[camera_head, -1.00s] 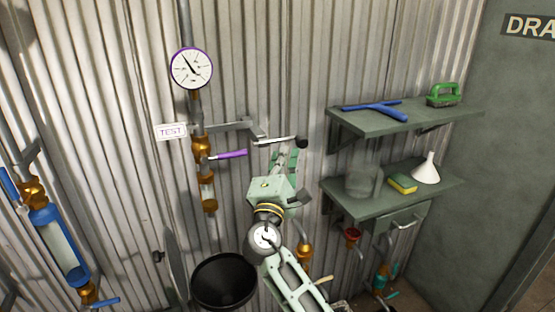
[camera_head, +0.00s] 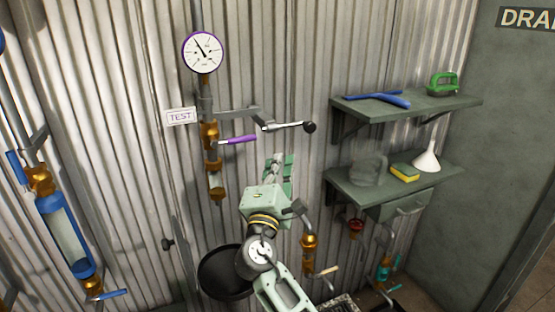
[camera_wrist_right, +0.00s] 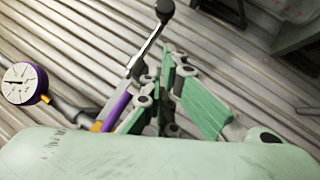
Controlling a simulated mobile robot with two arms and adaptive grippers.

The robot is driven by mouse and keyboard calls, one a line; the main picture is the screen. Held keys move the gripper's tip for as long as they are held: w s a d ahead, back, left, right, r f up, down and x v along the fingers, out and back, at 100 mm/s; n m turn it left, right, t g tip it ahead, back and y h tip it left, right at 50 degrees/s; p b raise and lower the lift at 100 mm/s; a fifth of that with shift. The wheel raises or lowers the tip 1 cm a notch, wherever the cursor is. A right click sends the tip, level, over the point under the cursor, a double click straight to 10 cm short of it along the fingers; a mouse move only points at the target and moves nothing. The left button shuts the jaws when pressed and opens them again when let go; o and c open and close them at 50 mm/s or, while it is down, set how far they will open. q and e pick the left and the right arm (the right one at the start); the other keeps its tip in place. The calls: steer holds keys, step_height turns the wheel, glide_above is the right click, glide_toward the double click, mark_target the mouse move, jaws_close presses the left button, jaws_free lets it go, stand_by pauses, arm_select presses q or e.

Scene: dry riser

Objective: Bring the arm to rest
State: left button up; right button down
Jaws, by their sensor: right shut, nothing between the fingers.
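My right arm comes up from the bottom of the head view, its pale green wrist in front of the corrugated wall. My right gripper (camera_head: 279,170) is shut and empty, its green fingers pointing up and away. It also shows in the right wrist view (camera_wrist_right: 188,95). Above it is a lever with a black knob (camera_head: 310,127), apart from the fingers in the head view; in the wrist view the lever (camera_wrist_right: 148,48) appears beside the fingers. A purple-handled valve (camera_head: 238,140) on the pipe is to the left, by the TEST label (camera_head: 181,117). My left gripper is not in view.
A purple-rimmed gauge (camera_head: 203,53) tops the pipe. A black bucket (camera_head: 222,272) is left of my wrist. At right, the upper shelf (camera_head: 440,104) holds a blue squeegee and green brush; the lower shelf (camera_head: 350,190) holds a sponge (camera_head: 404,172) and white funnel (camera_head: 427,158).

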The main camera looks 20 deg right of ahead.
steer(key=shift+b+v, duration=0.75)
steer(key=shift+v, duration=2.05)
steer(key=s+d+f+m+g+y, duration=0.2)
steer(key=s+f+m+g, duration=0.15)
steer(key=f, duration=0.45)
steer(key=s+d+f+m+g+y, duration=0.1)
steer(key=s+d+f+m+g, duration=0.1)
steer(key=s+f, duration=0.45)
steer(key=s+d+f+m+g+y, duration=0.2)
steer(key=f+m, duration=0.1)
steer(key=f, duration=0.6)
steer(key=s+a+f+m+g+y, duration=0.35)
steer(key=s+f, duration=0.25)
steer(key=s, duration=0.6)
steer(key=s+a+f+m+g+y, duration=0.2)
steer(key=s+a+f+g+y, duration=0.3)
steer(key=s, duration=0.7)
step_height(320, 180, down, 26)
steer(key=d+h, duration=0.1)
steer(key=h, duration=0.1)
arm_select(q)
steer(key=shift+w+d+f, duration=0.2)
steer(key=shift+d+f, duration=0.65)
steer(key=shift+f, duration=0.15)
arm_select(e)
steer(key=s+d+f+g, duration=0.1)
steer(key=s+d+f, duration=0.2)
steer(key=s+f, duration=1.4)
steer(key=shift+s+n, duration=0.4)
steer(key=shift+s, duration=0.1)
